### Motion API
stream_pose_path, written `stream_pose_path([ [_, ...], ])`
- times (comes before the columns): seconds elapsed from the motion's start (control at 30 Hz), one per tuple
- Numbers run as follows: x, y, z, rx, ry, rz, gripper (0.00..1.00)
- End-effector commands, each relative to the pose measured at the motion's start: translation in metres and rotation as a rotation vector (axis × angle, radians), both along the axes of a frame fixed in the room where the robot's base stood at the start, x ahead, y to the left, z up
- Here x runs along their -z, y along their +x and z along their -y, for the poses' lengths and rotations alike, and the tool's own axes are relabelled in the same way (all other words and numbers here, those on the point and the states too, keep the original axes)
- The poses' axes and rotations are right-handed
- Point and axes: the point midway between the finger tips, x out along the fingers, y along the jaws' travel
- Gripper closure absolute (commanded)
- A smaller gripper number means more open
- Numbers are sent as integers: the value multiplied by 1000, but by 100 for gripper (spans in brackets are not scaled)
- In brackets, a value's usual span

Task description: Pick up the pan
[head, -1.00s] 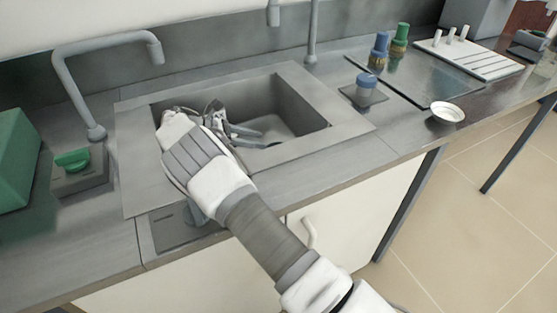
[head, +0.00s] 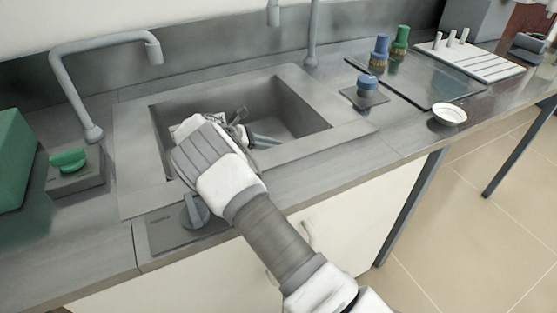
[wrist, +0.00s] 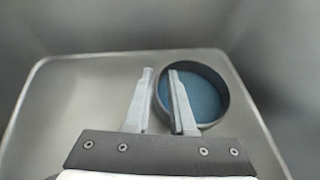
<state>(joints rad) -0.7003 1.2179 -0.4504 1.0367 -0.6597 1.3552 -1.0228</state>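The pan (wrist: 208,92) is round, with a dark grey rim and a blue inside. It sits on the sink floor in the wrist view. My gripper (wrist: 161,72) is open, with a gap between its two pale fingers. The right finger overlaps the pan's inside and the left finger lies just outside its left rim. I cannot tell how high the fingertips are above the floor. In the head view my gripper (head: 258,137) reaches down into the sink, mostly hidden by my wrist. The pan is hidden there.
The sink (head: 300,97) has steep walls close around my wrist. A curved faucet (head: 100,42) stands at the back left, beside a green knob (head: 68,160). A blue-topped fixture (head: 366,88) and a white dish (head: 449,114) lie to the right.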

Motion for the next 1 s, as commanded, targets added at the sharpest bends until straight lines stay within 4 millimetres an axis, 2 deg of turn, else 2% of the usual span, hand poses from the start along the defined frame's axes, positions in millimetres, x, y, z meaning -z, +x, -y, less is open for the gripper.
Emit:
stream_pose_path([
  [0.03, 0, 0, 0, 0, 0, 0, 88],
  [0.1, 0, 0, 0, 0, 0, 0, 100],
  [0.57, -2, 0, 0, 0, 0, 1, 100],
  [0.67, -12, 0, 0, 0, 0, 2, 100],
  [1.0, -79, 0, 0, 1, 0, 2, 100],
])
